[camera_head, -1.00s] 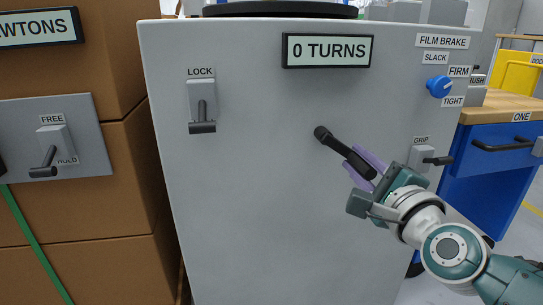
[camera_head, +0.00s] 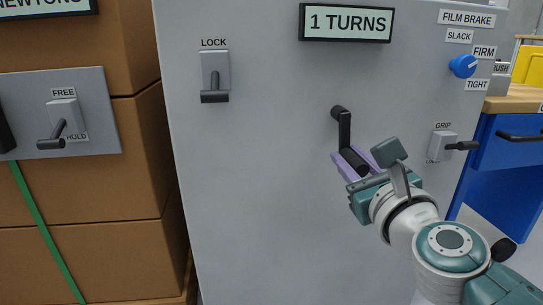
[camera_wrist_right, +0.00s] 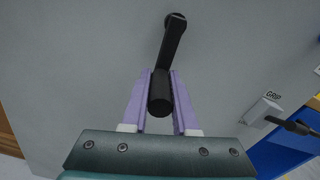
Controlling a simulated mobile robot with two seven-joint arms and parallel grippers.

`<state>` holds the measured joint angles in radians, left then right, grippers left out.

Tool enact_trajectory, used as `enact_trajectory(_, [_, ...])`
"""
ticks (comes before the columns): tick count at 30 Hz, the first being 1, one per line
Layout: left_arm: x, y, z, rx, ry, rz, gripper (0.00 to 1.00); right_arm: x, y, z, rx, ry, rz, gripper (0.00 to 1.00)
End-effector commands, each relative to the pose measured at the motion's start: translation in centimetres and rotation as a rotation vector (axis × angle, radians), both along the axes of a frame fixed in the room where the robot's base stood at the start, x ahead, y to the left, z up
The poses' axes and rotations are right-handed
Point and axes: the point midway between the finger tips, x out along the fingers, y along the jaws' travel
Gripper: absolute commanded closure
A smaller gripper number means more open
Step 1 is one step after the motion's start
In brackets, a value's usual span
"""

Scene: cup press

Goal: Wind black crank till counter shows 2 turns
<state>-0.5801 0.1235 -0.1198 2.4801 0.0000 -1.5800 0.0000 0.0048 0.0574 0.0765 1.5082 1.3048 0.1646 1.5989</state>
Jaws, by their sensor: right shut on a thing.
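The black crank (camera_head: 344,130) is on the grey machine front (camera_head: 270,180). Its arm hangs almost straight down from the hub, with the handle at the lower end. My right gripper (camera_head: 356,163) is shut on the crank handle, its purple fingers on either side. The wrist view also shows the black crank (camera_wrist_right: 172,45) with its handle between the fingers of my right gripper (camera_wrist_right: 160,92). The counter (camera_head: 347,22) above reads "1 TURNS". My left gripper is not in view.
A LOCK lever (camera_head: 214,90) is at the upper left of the machine. A blue FILM BRAKE knob (camera_head: 463,66) and a GRIP lever (camera_head: 460,146) are at the right, the GRIP lever near my right wrist. Brown boxes (camera_head: 95,190) stand at the left.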

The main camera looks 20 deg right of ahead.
Motion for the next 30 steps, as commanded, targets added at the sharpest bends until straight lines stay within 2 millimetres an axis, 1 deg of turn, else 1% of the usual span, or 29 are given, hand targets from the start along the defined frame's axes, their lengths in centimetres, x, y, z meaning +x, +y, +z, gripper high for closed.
enact_trajectory(3, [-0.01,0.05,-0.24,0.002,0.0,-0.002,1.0,0.08,0.35,-0.08,0.049,-0.011,0.001,1.0])
enact_trajectory(9, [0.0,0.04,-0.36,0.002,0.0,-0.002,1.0,0.15,0.59,0.0,0.091,-0.023,0.001,1.0])
enact_trajectory(23, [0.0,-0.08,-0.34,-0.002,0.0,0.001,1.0,0.18,0.66,0.1,0.101,-0.026,0.001,1.0])
enact_trajectory(24, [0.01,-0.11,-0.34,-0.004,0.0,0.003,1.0,0.18,0.66,0.11,0.101,-0.027,0.002,0.69])
enact_trajectory(30, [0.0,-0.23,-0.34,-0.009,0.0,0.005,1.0,0.17,0.64,0.07,0.1,-0.026,0.001,0.47])
